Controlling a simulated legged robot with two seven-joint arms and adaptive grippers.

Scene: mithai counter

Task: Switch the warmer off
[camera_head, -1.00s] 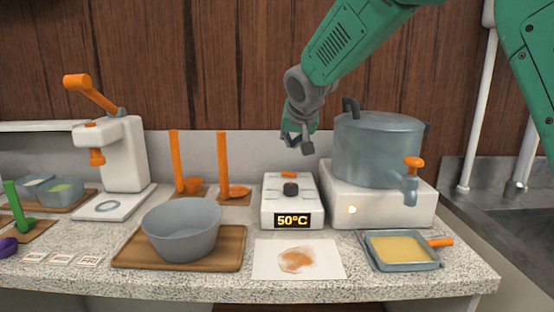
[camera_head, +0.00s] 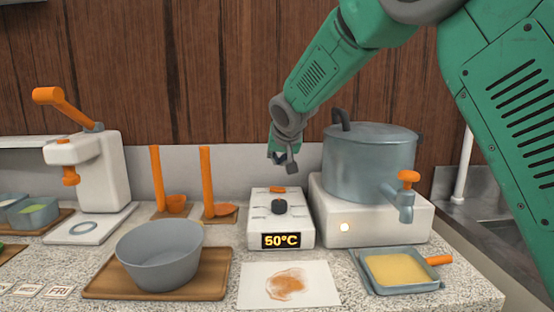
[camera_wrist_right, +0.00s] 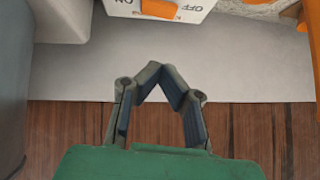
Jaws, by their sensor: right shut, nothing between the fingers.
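In the right wrist view the orange switch (camera_wrist_right: 158,9) shows at the top edge, with OFF and ON printed to either side. My right gripper (camera_head: 283,163) is above and behind the warmer, apart from the switch. In the right wrist view my right gripper (camera_wrist_right: 157,78) has its fingertips together, empty. My left gripper is not in view.
A grey pot (camera_head: 365,165) with an orange tap stands on a white base (camera_head: 330,222) right of the warmer. Orange ladles (camera_head: 207,180) stand to the left. A grey bowl (camera_head: 158,258), a stained paper (camera_head: 318,275) and a yellow-filled pan (camera_head: 425,288) are in front.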

